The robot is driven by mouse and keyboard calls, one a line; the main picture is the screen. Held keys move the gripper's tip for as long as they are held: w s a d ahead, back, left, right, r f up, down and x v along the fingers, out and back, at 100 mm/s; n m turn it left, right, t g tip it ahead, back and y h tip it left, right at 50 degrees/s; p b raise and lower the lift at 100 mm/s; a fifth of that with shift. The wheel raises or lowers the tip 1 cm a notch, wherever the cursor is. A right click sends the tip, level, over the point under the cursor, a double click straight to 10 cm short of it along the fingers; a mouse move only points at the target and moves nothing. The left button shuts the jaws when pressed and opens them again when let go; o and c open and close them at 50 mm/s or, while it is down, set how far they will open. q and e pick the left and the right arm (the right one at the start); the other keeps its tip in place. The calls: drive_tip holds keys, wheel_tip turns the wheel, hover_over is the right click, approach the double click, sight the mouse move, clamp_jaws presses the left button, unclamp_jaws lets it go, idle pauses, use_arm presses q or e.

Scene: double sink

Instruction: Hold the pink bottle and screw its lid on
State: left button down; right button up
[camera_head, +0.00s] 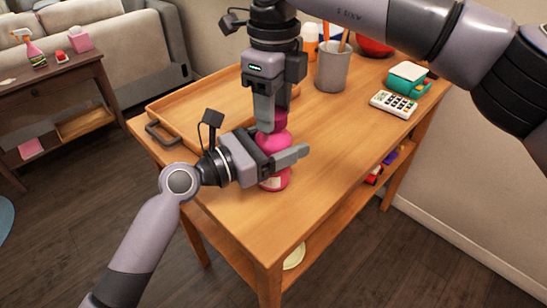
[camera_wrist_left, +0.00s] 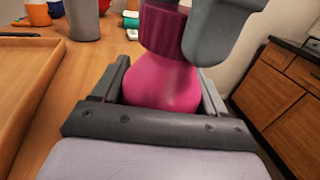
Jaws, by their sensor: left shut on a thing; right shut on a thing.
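The pink bottle (camera_head: 275,183) stands upright on the wooden table, near its front edge. My left gripper (camera_head: 277,158) comes in level from the left and is shut around the bottle's middle. In the left wrist view the bottle (camera_wrist_left: 162,85) sits between its two fingers. The dark magenta ribbed lid (camera_wrist_left: 163,28) is right at the top of the bottle, in line with it; I cannot tell how far its thread is engaged. My right gripper (camera_head: 271,116) points straight down from above and is shut on the lid. Its fingers hide part of the lid.
A wooden tray (camera_head: 160,103) with a dark handle lies left of the bottle. A grey cup (camera_head: 332,68), a calculator (camera_head: 393,104) and a teal-and-white box (camera_head: 407,77) stand farther back. The table between the bottle and its right edge is clear.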

use_arm(q)
drive_tip(key=shift+f, duration=0.1)
use_arm(e)
drive_tip(key=m, duration=0.4)
drive_tip(key=shift+m, duration=0.4)
drive_tip(key=m, duration=0.3)
drive_tip(key=o, duration=1.3)
drive_tip(key=shift+c, duration=0.2)
wheel_tip(320, 180, up, 12)
use_arm(q)
unclamp_jaws()
drive_tip(key=shift+v, duration=3.6)
